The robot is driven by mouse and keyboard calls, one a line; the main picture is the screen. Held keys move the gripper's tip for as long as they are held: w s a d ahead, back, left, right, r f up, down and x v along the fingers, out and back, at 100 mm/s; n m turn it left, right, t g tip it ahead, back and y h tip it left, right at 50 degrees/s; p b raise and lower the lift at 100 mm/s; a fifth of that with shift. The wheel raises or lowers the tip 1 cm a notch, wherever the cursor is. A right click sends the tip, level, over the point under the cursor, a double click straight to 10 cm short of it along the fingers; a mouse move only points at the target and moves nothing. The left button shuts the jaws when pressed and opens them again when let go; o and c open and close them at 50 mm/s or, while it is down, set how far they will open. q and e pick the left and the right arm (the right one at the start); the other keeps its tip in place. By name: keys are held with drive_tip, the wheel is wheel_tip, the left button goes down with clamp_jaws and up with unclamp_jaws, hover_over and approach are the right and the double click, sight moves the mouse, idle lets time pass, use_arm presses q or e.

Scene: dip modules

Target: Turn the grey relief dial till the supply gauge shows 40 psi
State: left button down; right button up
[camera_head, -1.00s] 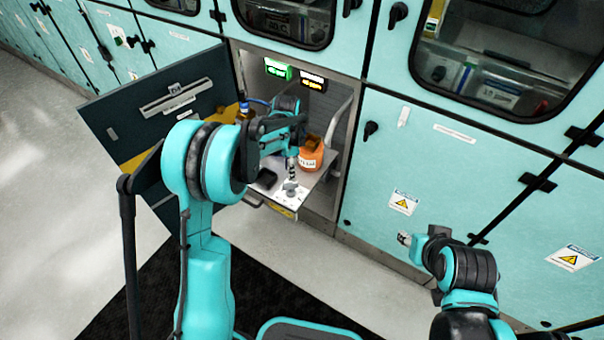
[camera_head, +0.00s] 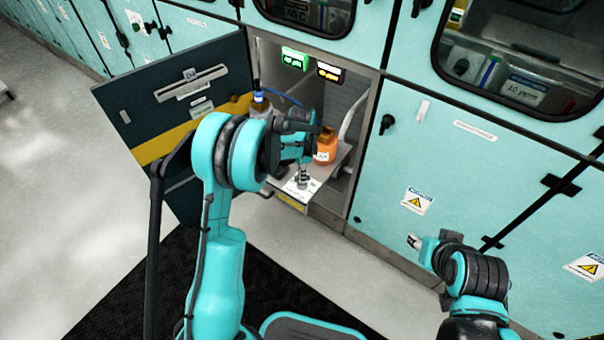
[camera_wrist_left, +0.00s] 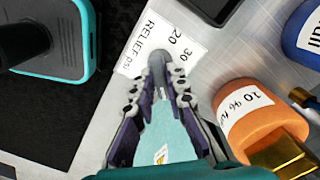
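The grey relief dial (camera_head: 302,182) sits on a white scale card at the front of the pull-out shelf (camera_head: 343,158). In the left wrist view the dial (camera_wrist_left: 158,62) shows between my fingertips; part of it is hidden by them. The card (camera_wrist_left: 147,42) reads RELIEF psi, with 20 and 30 visible. My left gripper (camera_wrist_left: 158,85) points down over the dial, its fingers apart on either side; contact is not clear. A green display (camera_head: 295,58) and an amber one (camera_head: 330,71) glow inside the cabinet; their digits are too small to read surely. My right gripper (camera_head: 414,242) is away, by the lower right cabinet.
An orange bottle (camera_head: 325,152) stands on the shelf close to my left gripper, beside the dial in the left wrist view. A blue-banded bottle (camera_head: 259,103) stands farther left. The dark cabinet door (camera_head: 150,115) is open at the left. The floor in front is clear.

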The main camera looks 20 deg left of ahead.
use_arm(q)
drive_tip(key=n, duration=0.4)
drive_tip(key=shift+n, duration=0.3)
drive_tip(key=c, duration=1.5)
unclamp_jaws()
drive_tip(key=shift+c, duration=0.2)
wheel_tip(320, 180, up, 12)
